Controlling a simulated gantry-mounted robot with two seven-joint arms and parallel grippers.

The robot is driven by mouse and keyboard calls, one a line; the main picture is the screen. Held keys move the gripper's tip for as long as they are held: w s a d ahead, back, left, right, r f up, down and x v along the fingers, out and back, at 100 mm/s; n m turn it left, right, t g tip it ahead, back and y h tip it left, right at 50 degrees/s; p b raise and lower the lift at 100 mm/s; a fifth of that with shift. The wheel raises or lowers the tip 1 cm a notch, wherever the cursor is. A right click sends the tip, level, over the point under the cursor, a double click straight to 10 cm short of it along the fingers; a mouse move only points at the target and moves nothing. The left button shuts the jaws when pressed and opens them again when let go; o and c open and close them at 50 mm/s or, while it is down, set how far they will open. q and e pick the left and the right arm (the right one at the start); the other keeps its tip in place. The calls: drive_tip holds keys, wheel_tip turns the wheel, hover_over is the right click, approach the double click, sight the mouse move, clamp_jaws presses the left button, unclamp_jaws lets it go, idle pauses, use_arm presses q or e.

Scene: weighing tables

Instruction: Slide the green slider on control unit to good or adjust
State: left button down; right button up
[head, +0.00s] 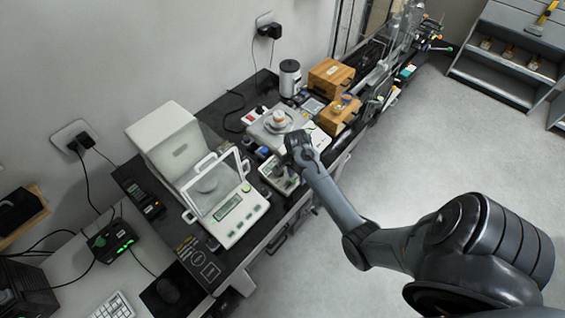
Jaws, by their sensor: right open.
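My right arm reaches in from the right, and its gripper (287,182) points down over a small pale unit with a greenish front (267,170) on the dark bench. This unit looks like the control unit. The gripper and wrist cover much of it, so I cannot make out the green slider or its position. The right gripper is open; whether its fingers touch the unit cannot be told. My left gripper is not in view.
A balance with a glass lid (236,222) stands left of the unit. A second scale (256,130) with an orange-and-white container (280,118) stands behind it. Wooden boxes (330,78) sit farther along the bench. The floor (420,150) at right is clear.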

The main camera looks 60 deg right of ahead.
sight(291, 181)
wheel_tip(291, 181, up, 4)
drive_tip(key=w+p, duration=0.1)
drive_tip(key=w, duration=0.2)
drive_tip(key=shift+t, duration=0.4)
drive_tip(key=f, duration=0.9)
drive_tip(key=shift+s+f, duration=0.2)
drive_tip(key=shift+f, duration=0.2)
clamp_jaws()
